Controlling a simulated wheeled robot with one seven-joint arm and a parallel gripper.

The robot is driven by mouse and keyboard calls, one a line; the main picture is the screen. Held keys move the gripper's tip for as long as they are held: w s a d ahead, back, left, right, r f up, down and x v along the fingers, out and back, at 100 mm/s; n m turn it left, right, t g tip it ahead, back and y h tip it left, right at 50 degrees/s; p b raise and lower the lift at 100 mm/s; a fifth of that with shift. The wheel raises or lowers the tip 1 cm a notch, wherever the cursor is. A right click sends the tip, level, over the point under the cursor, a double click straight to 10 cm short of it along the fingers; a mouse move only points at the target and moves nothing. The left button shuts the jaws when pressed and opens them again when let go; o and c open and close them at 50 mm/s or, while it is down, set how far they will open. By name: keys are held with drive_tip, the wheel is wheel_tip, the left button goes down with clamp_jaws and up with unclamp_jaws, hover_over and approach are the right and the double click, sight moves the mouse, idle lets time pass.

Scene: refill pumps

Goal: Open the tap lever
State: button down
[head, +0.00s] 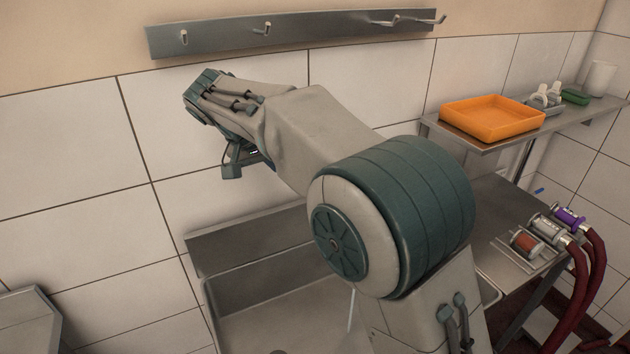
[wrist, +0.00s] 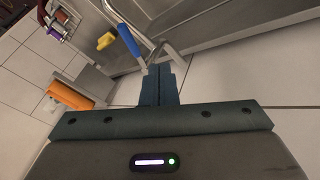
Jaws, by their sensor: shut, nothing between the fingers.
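The tap lever (wrist: 130,40) shows in the wrist view as a blue handle beside a bent silver tap pipe (wrist: 166,48), at the sink edge. My gripper (wrist: 158,70) is shut and empty. Its fingertips appear just below the blue handle and the pipe in that view; I cannot tell whether they touch. In the head view my gripper (head: 234,166) is at the end of the arm, in front of the tiled wall, and its fingertips are not clear. The tap is hidden behind my arm there.
A steel sink (head: 270,326) lies below my arm. An orange tray (head: 492,119) sits on a shelf at right. Hoses and coloured pumps (head: 548,228) stand on the counter. A hook rail (head: 330,31) is on the wall. A yellow piece (wrist: 106,40) is near the blue handle.

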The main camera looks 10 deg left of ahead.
drive_tip(key=w+d+f+p, duration=0.2)
drive_tip(key=w+d+f, duration=0.1)
drive_tip(key=d+f, duration=0.3)
drive_tip(key=shift+d+f, duration=0.1)
idle(0.5)
